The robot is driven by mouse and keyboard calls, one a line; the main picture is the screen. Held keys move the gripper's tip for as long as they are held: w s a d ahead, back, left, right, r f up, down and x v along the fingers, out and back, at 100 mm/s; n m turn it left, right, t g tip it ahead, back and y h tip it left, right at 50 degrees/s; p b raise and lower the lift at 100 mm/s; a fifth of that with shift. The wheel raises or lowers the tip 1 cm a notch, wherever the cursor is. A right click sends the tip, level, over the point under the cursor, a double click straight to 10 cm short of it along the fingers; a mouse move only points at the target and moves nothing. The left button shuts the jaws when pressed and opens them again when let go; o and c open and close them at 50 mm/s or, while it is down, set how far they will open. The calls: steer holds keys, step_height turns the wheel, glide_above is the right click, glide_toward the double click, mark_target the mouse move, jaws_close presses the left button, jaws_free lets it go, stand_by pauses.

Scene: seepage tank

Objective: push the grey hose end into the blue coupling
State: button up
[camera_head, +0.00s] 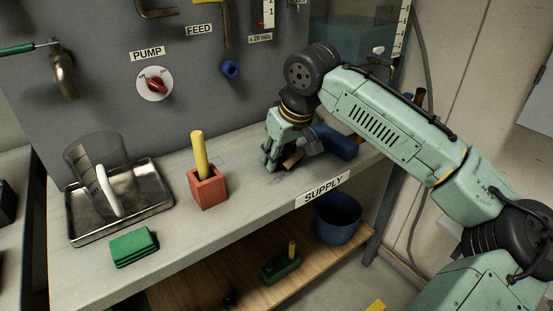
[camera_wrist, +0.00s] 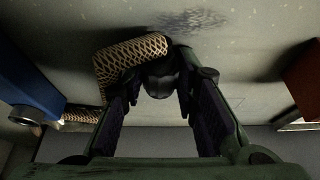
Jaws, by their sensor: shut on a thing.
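My gripper (camera_head: 270,163) is low over the bench, just behind the SUPPLY label. In the wrist view its two fingers (camera_wrist: 160,90) are closed in on a dark grey hose end (camera_wrist: 160,80). A tan braided hose (camera_wrist: 130,52) runs from it, bends left and goes down behind the left finger. A bit of the hose shows in the head view (camera_head: 292,160). The blue coupling appears to be the small round blue fitting (camera_head: 230,69) on the grey panel, below the FEED label. It is well above and left of my gripper, apart from the hose end.
A red block with a yellow rod (camera_head: 208,188) stands left of my gripper. A blue body (camera_head: 336,142) lies close on its right. A metal tray (camera_head: 75,222) and a green block (camera_head: 133,247) are further left. The panel carries a red PUMP knob (camera_head: 156,85).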

jaws_close()
step_height(320, 180, up, 7)
steer(key=p, duration=0.6)
steer(key=shift+p, duration=0.35)
steer(key=shift+f, duration=0.1)
